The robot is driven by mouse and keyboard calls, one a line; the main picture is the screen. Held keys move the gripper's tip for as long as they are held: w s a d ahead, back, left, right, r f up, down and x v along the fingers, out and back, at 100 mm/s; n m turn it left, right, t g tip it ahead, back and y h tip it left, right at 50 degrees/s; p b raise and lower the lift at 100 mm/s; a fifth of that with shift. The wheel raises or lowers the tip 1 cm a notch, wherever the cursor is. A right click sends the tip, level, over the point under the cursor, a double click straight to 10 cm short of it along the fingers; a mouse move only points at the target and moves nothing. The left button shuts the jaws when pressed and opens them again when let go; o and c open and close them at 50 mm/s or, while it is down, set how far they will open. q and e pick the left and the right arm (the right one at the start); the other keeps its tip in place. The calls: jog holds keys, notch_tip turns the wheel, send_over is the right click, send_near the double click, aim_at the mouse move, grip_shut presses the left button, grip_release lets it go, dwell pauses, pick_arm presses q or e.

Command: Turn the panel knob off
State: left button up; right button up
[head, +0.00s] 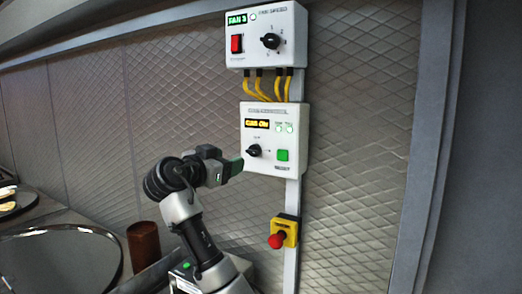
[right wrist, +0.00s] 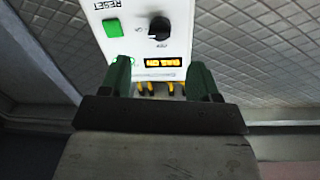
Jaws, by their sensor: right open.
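The lower white control box (head: 249,165) hangs on the wall and its lit display (head: 257,124) seems to read "GAS ON". Its black knob (head: 254,150) sits below the display, left of a green button (head: 282,155). In the right wrist view the box appears upside down, with the knob (right wrist: 159,28) ahead of the fingers and the green button (right wrist: 113,27) to its left. My right gripper (head: 235,166) is open and empty, just lower left of the knob in the head view and apparently apart from it. The knob's exact pointer direction is too small to tell. My left gripper is out of view.
An upper box (head: 253,50) reads "FAN 3" and has a red switch (head: 237,44) and another black knob (head: 271,41). Yellow cables (head: 258,86) join the boxes. A red stop button (head: 276,241) is below. A brown cylinder (head: 144,244) stands at lower left.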

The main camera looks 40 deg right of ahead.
aim_at(250, 151)
jog(key=p+x, duration=0.5)
jog(key=x, duration=0.4)
jog(key=shift+d+r+p, duration=0.2)
jog(key=shift+d+p, duration=0.05)
jog(key=shift+p, duration=0.05)
jog(key=shift+d, duration=0.1)
jog(key=shift+c, duration=0.7)
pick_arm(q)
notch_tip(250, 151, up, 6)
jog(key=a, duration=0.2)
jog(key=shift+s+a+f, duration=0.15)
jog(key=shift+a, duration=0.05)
pick_arm(e)
jog(key=c, duration=0.7)
